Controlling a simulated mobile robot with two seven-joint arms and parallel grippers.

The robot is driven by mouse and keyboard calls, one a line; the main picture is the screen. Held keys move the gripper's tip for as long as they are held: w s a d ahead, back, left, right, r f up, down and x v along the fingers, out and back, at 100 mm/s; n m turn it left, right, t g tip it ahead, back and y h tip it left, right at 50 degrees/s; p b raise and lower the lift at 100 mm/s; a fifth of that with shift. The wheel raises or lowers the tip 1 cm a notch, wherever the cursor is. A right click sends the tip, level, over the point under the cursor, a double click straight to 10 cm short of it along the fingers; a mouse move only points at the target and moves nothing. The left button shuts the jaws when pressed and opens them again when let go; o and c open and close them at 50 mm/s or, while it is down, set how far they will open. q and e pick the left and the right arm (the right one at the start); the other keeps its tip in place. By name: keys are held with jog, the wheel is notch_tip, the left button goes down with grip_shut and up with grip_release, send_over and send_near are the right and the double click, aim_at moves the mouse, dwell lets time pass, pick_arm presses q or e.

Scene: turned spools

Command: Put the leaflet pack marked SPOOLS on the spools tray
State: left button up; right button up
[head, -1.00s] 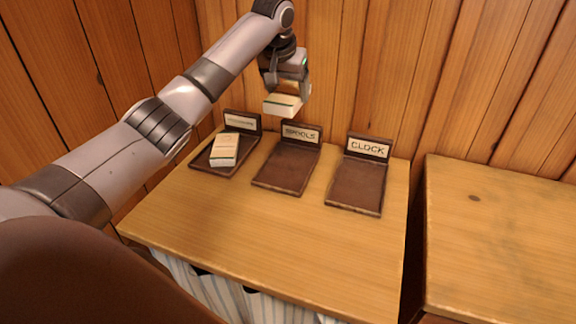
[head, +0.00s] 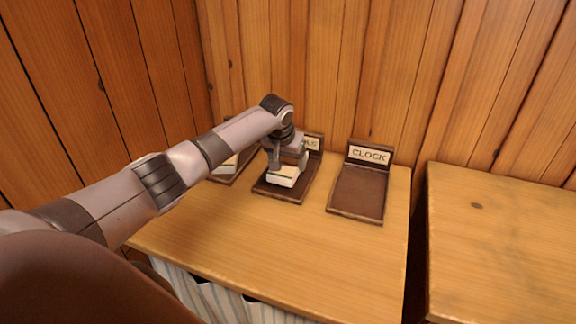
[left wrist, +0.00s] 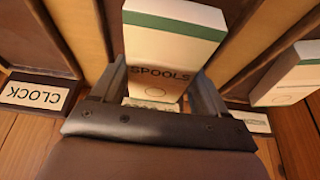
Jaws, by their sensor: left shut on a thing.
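The leaflet pack marked SPOOLS (left wrist: 165,50) is white with a green band, and its label reads clearly in the left wrist view. In the head view the pack (head: 284,178) is low at the middle tray, the spools tray (head: 302,193). My left gripper (head: 287,164) is shut on the pack; its fingers also show in the left wrist view (left wrist: 158,85). I cannot tell whether the pack touches the tray floor. The arm hides part of the tray's sign. My right gripper is not in view.
The tray signed CLOCK (head: 357,192) is empty, to the right. The left tray (head: 240,172) holds another white pack (head: 226,166), partly behind my arm. The table front (head: 260,235) is bare. A second wooden surface (head: 500,240) lies right, across a gap. A plank wall stands behind.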

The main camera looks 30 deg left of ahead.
pick_arm(q)
jog(key=shift+f, duration=0.8)
jog(key=shift+f, duration=0.1)
jog(key=o, duration=1.3)
jog(key=shift+c, duration=0.2)
jog(key=p+v, duration=0.1)
jog(key=v, duration=1.1)
